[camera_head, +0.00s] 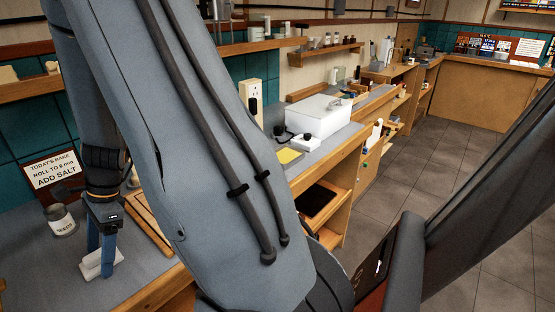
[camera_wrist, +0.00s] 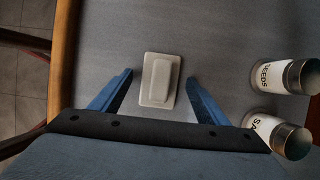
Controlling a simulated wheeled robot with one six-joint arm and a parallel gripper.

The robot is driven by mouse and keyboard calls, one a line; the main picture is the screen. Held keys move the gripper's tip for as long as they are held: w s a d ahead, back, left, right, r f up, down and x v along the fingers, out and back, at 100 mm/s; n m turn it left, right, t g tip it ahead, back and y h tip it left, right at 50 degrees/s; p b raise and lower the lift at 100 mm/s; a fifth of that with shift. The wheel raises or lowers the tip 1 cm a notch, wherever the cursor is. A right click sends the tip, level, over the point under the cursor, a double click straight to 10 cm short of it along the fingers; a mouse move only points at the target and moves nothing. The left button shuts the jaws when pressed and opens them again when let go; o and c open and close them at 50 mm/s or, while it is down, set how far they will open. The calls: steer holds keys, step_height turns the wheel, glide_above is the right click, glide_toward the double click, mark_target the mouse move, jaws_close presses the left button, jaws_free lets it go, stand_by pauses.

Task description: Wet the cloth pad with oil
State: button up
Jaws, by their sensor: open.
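A pale pad-like block with a raised grip (camera_wrist: 158,80), likely the cloth pad, lies flat on the grey counter. In the head view it shows as a whitish piece (camera_head: 100,263) below my gripper. My gripper (camera_head: 101,250) points down over it, with its two blue fingers apart. In the wrist view the fingers of my gripper (camera_wrist: 161,76) lie on either side of the raised grip, with gaps on both sides. I cannot tell whether the fingertips reach its height. No container labelled as oil can be made out.
A SEEDS jar (camera_head: 62,220) stands near my gripper; in the wrist view a second jar marked "SA" (camera_wrist: 278,136) stands beside it. A sign (camera_head: 54,174) says ADD SALT. A wooden board (camera_head: 150,224) lies nearby. My arm hides much of the counter.

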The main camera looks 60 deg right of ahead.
jaws_close()
steer(key=shift+r+p, duration=3.05)
steer(key=shift+p, duration=0.05)
steer(key=shift+s, duration=0.15)
